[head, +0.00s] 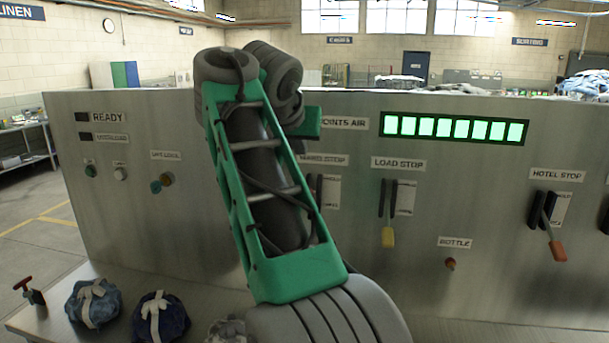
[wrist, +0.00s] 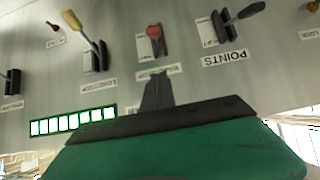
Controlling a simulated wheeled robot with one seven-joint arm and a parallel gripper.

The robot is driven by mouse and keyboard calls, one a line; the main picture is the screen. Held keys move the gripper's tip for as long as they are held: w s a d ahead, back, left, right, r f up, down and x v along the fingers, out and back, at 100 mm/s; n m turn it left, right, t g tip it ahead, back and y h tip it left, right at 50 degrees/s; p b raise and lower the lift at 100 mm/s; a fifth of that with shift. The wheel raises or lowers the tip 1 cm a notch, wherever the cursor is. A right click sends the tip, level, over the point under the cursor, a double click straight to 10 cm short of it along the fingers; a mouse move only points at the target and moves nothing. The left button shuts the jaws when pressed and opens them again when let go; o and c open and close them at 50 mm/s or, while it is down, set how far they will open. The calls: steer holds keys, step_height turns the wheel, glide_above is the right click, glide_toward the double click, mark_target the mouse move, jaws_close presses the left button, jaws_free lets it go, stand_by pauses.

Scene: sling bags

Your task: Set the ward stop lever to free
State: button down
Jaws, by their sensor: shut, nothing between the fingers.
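The ward stop lever (wrist: 154,33) has a red knob and a dark slotted mount, with a white card beside it. In the wrist view, which is upside down, it is seen nearly end-on. In the head view its slot (head: 320,188) and label (head: 324,160) show partly, with the knob hidden behind my arm. My gripper (wrist: 158,76) shows in the wrist view as dark, closed fingers, empty, in front of the panel near the ward stop label. A gap from the lever shows in the picture; its depth is unclear. The fingers are hidden in the head view.
The yellow-knobbed load stop lever (head: 388,236) and the points lever (wrist: 240,13) flank the ward stop. The orange-knobbed hotel stop lever (head: 557,250) and red bottle knob (head: 450,264) are farther right. Bundled bags (head: 94,303) lie on the ledge below the panel.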

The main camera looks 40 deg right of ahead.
steer(key=b, duration=0.3)
glide_above(310, 191)
steer(key=w+d, duration=0.1)
steer(key=w, duration=0.2)
step_height(310, 191, down, 6)
steer(key=shift+s+d+f, duration=0.15)
steer(key=shift+f, duration=0.05)
steer(key=f, duration=0.1)
steer(key=a+f+b, duration=0.1)
steer(key=s+f, duration=0.1)
steer(key=shift+a+f, duration=0.2)
steer(key=shift+w+d+f, duration=0.1)
steer(key=shift+b, duration=0.3)
